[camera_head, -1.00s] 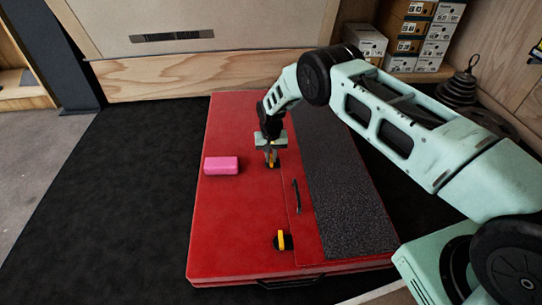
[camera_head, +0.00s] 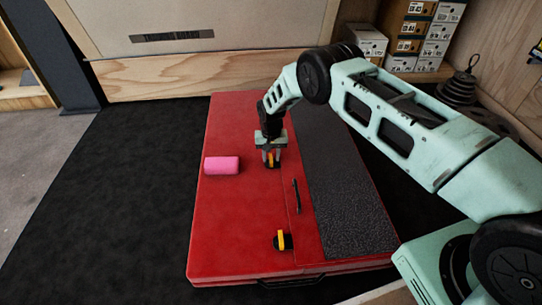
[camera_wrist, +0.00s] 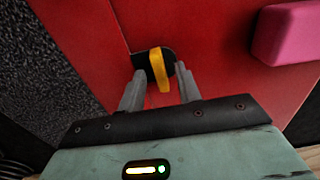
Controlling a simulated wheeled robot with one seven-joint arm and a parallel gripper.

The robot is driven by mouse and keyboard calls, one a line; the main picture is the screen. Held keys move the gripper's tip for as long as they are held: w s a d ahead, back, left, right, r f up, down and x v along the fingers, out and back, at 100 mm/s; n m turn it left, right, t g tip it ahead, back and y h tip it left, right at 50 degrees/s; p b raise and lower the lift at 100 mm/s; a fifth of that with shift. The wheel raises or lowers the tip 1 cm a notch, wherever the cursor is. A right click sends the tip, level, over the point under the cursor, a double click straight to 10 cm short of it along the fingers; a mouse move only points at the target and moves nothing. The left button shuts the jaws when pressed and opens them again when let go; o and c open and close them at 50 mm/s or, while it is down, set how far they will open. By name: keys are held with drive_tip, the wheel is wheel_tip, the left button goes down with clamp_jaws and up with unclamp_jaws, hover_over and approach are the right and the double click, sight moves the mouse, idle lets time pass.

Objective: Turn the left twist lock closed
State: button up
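The twist lock under my gripper is a black base (camera_wrist: 143,63) with a yellow handle (camera_wrist: 160,70), on the red case near its panel seam. In the head view its yellow handle (camera_head: 271,160) shows just below my gripper (camera_head: 271,155). In the wrist view my gripper (camera_wrist: 161,72) is open, with one grey finger on each side of the yellow handle and gaps between. I cannot tell how deep the fingertips reach. A second twist lock (camera_head: 281,240) with a yellow handle sits at the near end of the case.
The red case (camera_head: 235,220) lies on a black mat (camera_head: 100,190). A pink block (camera_head: 222,165) rests on it, left of my gripper; it also shows in the wrist view (camera_wrist: 288,32). A black handle (camera_head: 296,196) and a dark textured strip (camera_head: 345,195) lie to the right.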

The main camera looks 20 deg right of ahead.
wheel_tip(320, 180, up, 17)
drive_tip(key=p, duration=0.7)
wheel_tip(320, 180, up, 14)
drive_tip(key=f+n+y+p, duration=0.1)
drive_tip(key=n, duration=0.1)
hover_over(271, 158)
drive_tip(key=s+a, duration=0.8)
drive_tip(key=s+a+r+n+p, duration=0.1)
drive_tip(key=s+a+r+n, duration=0.25)
drive_tip(key=s+r, duration=0.7)
drive_tip(key=s+d+r+n+p, duration=0.1)
drive_tip(key=s+d+r+n, duration=0.1)
drive_tip(key=s, duration=0.7)
drive_tip(key=s+d+r+n, duration=0.1)
drive_tip(key=s+r, duration=0.2)
drive_tip(key=s, duration=0.6)
drive_tip(key=s+d+r+n+p, duration=0.1)
drive_tip(key=s+d+r+n, duration=0.1)
drive_tip(key=s, duration=0.7)
wheel_tip(271, 158, up, 38)
drive_tip(key=p, duration=3.7)
drive_tip(key=shift+w+r+p, duration=0.15)
drive_tip(key=shift+w+p, duration=0.05)
drive_tip(key=shift+p, duration=0.15)
drive_tip(key=shift+m, duration=0.25)
